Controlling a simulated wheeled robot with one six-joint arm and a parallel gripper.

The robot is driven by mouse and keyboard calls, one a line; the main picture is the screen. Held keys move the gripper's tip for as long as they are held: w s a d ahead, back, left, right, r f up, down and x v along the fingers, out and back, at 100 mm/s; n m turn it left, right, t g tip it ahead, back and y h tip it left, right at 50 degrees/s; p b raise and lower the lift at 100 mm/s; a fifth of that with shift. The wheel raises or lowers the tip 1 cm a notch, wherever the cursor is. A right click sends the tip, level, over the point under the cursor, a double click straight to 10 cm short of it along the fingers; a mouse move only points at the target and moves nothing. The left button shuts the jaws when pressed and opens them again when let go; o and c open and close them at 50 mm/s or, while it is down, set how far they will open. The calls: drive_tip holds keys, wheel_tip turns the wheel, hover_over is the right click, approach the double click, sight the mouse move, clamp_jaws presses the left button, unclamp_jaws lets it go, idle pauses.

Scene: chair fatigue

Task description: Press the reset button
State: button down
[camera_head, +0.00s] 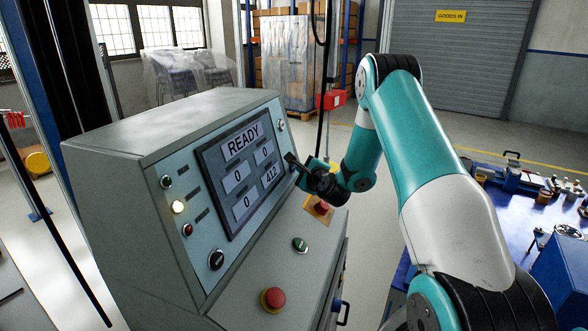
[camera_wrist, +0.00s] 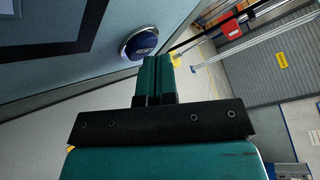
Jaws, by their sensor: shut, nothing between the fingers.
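My gripper (camera_wrist: 157,62) is shut and empty. In the wrist view its fingertips appear just beside the lower right of the button; I cannot tell whether they touch it. In the head view my gripper (camera_head: 293,160) is at the right edge of the console's front panel, beside the screen (camera_head: 228,185), which reads READY. The reset button is not clearly visible there, where my gripper covers that part of the panel.
The console (camera_head: 130,190) carries a red mushroom button (camera_head: 273,299), a green button (camera_head: 300,245), a red button on a yellow base (camera_head: 320,207) and a black knob (camera_head: 217,259). A blue workbench (camera_head: 520,215) with tools stands at right. Open floor lies behind.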

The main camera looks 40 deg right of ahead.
drive_tip(key=shift+s+d+r+b, duration=0.15)
drive_tip(key=shift+s+d+b, duration=0.2)
drive_tip(key=shift+s, duration=0.15)
drive_tip(key=shift+s+d+b, duration=0.25)
drive_tip(key=shift+s+b, duration=0.15)
drive_tip(key=shift+b, duration=0.2)
drive_tip(key=shift+s+d+r+b, duration=0.2)
drive_tip(key=shift+s+d+b, duration=0.1)
drive_tip(key=shift+s+b, duration=0.2)
drive_tip(key=shift+s+d+r+b, duration=0.2)
drive_tip(key=shift+s+d+b, duration=0.15)
drive_tip(key=shift+s, duration=0.3)
drive_tip(key=shift+s+d+r+b, duration=0.2)
drive_tip(key=shift+s+d+b, duration=0.1)
drive_tip(key=shift+s+b, duration=0.2)
